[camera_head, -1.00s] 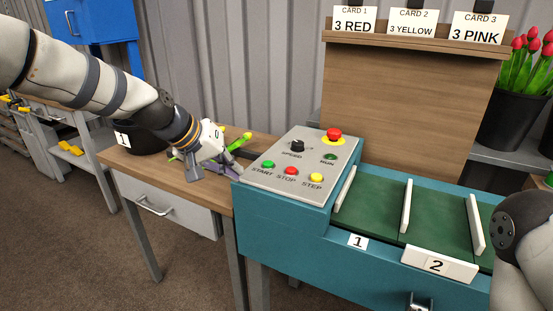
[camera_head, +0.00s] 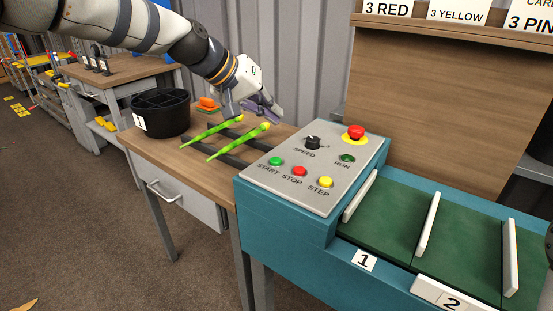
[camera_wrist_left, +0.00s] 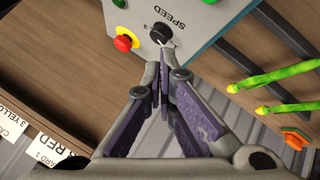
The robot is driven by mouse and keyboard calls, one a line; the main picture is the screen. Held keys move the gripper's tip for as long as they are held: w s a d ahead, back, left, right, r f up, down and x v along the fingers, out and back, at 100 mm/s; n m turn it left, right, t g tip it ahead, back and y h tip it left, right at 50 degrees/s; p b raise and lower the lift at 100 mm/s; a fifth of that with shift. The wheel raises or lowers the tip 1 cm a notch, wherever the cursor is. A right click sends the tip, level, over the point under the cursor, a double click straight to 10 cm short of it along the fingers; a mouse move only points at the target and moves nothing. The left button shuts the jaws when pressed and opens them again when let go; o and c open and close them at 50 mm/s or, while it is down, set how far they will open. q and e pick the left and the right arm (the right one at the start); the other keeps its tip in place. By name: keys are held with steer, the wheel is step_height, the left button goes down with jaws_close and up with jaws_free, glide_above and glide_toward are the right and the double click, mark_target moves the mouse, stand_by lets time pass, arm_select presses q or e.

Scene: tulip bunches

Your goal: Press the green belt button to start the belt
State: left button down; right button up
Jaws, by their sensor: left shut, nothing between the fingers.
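The green START button (camera_head: 275,161) sits at the left end of the row on the sloped grey control panel (camera_head: 320,195), beside the red STOP button (camera_head: 299,171) and yellow STEP button (camera_head: 325,182). My left gripper (camera_head: 268,108) is shut and empty, above the back of the wooden table, behind and left of the panel, apart from the button.
A red mushroom button (camera_head: 355,132) and the RUN light (camera_head: 347,158) are also on the panel. Two green tulip stems (camera_head: 238,142) lie on a dark rack on the table, near a black bucket (camera_head: 161,112). The green belt (camera_head: 395,220) with white dividers runs right.

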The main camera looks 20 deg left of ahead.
arm_select(q)
steer(key=b, duration=0.1)
glide_above(273, 158)
step_height(273, 158, down, 6)
steer(key=shift+r, duration=0.1)
steer(key=shift+f, duration=0.9)
arm_select(e)
steer(key=shift+s+f+g, duration=0.4)
steer(key=shift+s+f, duration=0.45)
steer(key=shift+s, duration=0.05)
arm_select(q)
steer(key=shift+f, duration=0.15)
steer(key=shift+f, duration=0.3)
